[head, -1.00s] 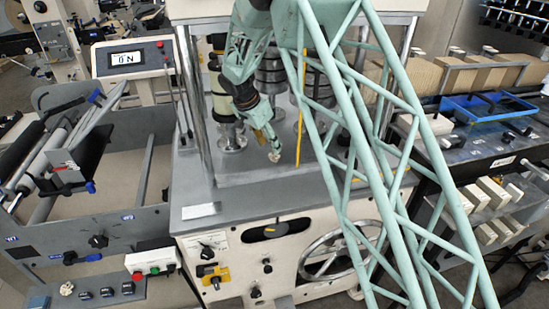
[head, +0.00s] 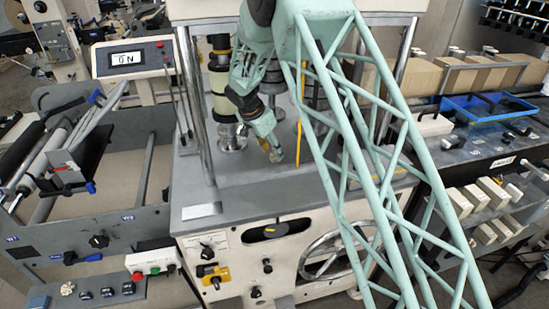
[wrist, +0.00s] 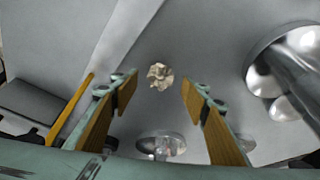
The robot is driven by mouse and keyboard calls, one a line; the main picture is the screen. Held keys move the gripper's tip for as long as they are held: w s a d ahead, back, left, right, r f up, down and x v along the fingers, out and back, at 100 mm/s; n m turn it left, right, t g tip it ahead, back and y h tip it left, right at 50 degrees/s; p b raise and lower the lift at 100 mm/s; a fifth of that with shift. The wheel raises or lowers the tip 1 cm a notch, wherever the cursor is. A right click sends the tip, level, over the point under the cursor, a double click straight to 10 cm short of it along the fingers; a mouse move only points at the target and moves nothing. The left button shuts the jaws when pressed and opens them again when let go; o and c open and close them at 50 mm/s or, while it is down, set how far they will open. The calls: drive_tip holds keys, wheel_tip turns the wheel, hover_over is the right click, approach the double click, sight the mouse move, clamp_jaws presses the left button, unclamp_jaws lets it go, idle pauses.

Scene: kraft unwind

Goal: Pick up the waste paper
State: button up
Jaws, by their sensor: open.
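The waste paper is a small crumpled cream ball (wrist: 160,76) on the grey machine deck in the wrist view. It lies ahead of my fingertips, in line with the gap between them. My gripper (wrist: 160,90) is open, with one orange-padded finger on each side and nothing between them. In the head view my gripper (head: 275,156) points down at the deck below the spindles. There its fingers mostly hide the paper. I cannot tell how high the fingertips are above the deck.
Shiny round metal bases (wrist: 290,75) stand right of the paper in the wrist view. A yellow bar (head: 300,130) stands beside my gripper in the head view. A pale crumpled-looking thing (head: 68,289) sits on the left panel. The deck's front (head: 290,195) is clear.

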drive_tip(key=shift+x, duration=1.45)
drive_tip(key=c, duration=0.7)
